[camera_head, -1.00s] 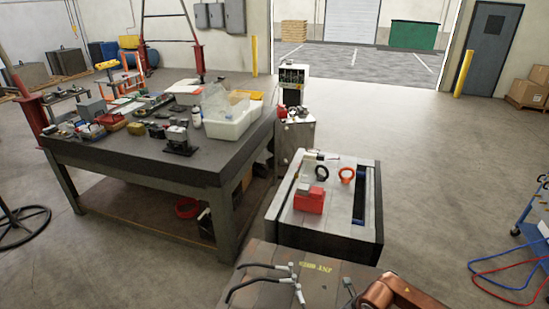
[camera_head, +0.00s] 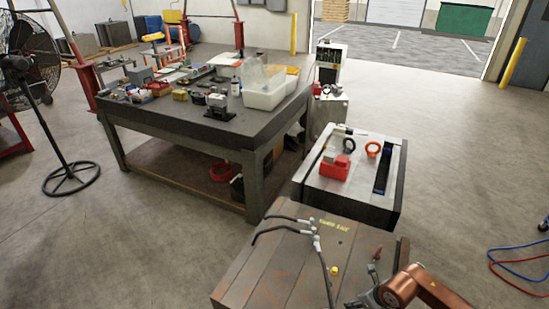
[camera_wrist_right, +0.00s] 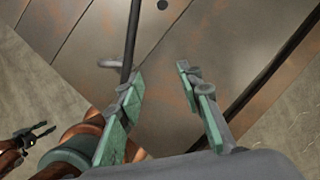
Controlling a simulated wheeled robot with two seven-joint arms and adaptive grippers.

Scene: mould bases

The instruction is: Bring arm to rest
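My right arm comes in at the lower right of the head view. Its gripper (camera_head: 368,299) is over the near right part of a worn mould base (camera_head: 262,262), partly cut off by the frame edge. In the right wrist view my right gripper (camera_wrist_right: 160,72) has its two green-padded fingers apart with nothing between them. The rusty plates of the mould base (camera_wrist_right: 225,45) and a dark hose (camera_wrist_right: 131,40) lie below it. A small dark gripper, my left one (camera_wrist_right: 36,137), shows at the left edge of that view, its fingers apart; the head view does not show it.
A second mould base (camera_head: 315,180) with a red block (camera_head: 335,168) and lifting rings stands behind. A cluttered workbench (camera_head: 190,125) is at left, a fan (camera_head: 40,70) at far left. Open floor (camera_head: 460,170) lies to the right.

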